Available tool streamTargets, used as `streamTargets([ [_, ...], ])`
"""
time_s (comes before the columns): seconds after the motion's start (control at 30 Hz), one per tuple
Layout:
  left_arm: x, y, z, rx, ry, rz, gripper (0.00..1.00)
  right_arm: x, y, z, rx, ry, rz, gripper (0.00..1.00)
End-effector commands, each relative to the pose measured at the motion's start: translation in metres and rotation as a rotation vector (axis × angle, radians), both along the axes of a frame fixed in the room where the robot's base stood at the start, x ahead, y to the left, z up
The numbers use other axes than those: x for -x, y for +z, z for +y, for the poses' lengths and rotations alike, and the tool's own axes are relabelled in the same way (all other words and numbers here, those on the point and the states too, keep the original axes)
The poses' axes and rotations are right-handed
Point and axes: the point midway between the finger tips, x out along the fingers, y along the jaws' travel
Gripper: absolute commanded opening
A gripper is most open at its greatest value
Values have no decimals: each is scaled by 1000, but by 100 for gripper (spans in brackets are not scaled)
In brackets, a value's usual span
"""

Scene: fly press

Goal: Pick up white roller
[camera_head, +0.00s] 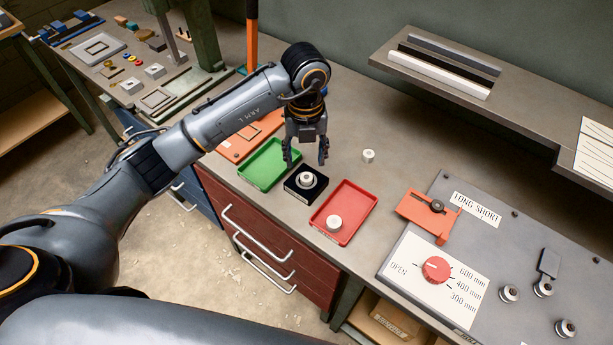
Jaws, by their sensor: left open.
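Several small white, roller-like pieces are in view. One white roller (368,155) stands alone on the grey bench. A white ring-shaped piece (306,180) sits on a black square block (292,190). My right gripper is not in view.
A green tray (262,172) is left of the black block. An orange fixture (427,215) and a control panel with a red knob (436,269) are to the right. A raised shelf (520,110) overhangs the back right. Bare bench surrounds the lone roller.

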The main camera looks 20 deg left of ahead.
Motion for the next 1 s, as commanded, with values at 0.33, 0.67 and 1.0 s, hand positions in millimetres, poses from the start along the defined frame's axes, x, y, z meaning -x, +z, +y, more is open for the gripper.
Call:
streamTargets([
  [0.33,0,-30,-1,1,-1,6,54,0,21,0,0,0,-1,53],
  [0.67,-3,-65,-1,1,-3,-2,54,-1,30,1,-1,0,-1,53],
  [1.0,-3,-65,-1,2,-3,-2,20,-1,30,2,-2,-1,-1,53],
])
